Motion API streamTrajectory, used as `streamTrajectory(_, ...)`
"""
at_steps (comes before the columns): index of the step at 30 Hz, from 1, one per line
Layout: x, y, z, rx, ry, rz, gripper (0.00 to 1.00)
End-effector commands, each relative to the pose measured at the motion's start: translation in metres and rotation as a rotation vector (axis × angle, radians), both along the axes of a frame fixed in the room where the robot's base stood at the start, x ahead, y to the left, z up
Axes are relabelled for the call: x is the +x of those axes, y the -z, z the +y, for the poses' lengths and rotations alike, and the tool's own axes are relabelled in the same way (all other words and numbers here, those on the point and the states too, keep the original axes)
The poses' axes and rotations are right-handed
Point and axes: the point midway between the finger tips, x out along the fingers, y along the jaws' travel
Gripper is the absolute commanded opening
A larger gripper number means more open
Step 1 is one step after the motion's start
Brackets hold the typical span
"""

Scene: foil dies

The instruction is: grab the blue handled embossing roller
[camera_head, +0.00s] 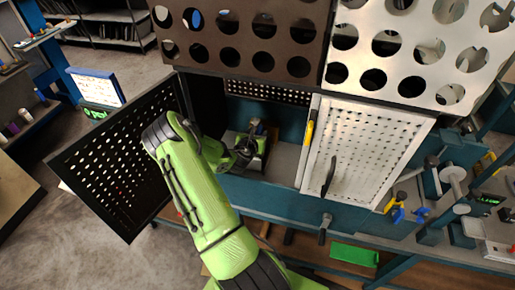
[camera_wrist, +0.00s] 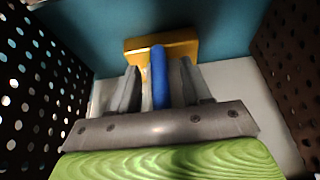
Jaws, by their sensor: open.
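In the wrist view, the blue handle (camera_wrist: 159,77) of the embossing roller stands between the two fingers of my gripper (camera_wrist: 158,88). The fingers are open, one on each side of the handle, with a narrow gap visible on the left. A gold-yellow block (camera_wrist: 182,47) shows behind the handle; I cannot tell whether it is part of the roller. In the head view, my gripper (camera_head: 246,150) is inside the open cabinet bay, and the roller cannot be made out clearly there.
A black perforated door (camera_head: 110,160) stands open at left, and a white perforated door (camera_head: 365,150) is at right. In the wrist view, dark perforated panels (camera_wrist: 35,95) flank my gripper, with a teal wall (camera_wrist: 225,25) behind. Blue-and-yellow tools (camera_head: 397,209) lie farther right.

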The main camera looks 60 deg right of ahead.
Motion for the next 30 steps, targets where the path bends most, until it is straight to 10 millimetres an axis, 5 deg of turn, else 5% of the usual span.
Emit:
streamTrajectory(6, 0.0004, 0.0013, -0.0017, 0.001, 0.0, 0.001, 0.49)
streamTrajectory(16, 0.0004, 0.0011, -0.0015, 0.0, 0.0, 0.0, 0.0)
streamTrajectory(30, 0.0005, 0.001, -0.0014, 0.0, 0.0, 0.0, 0.0)
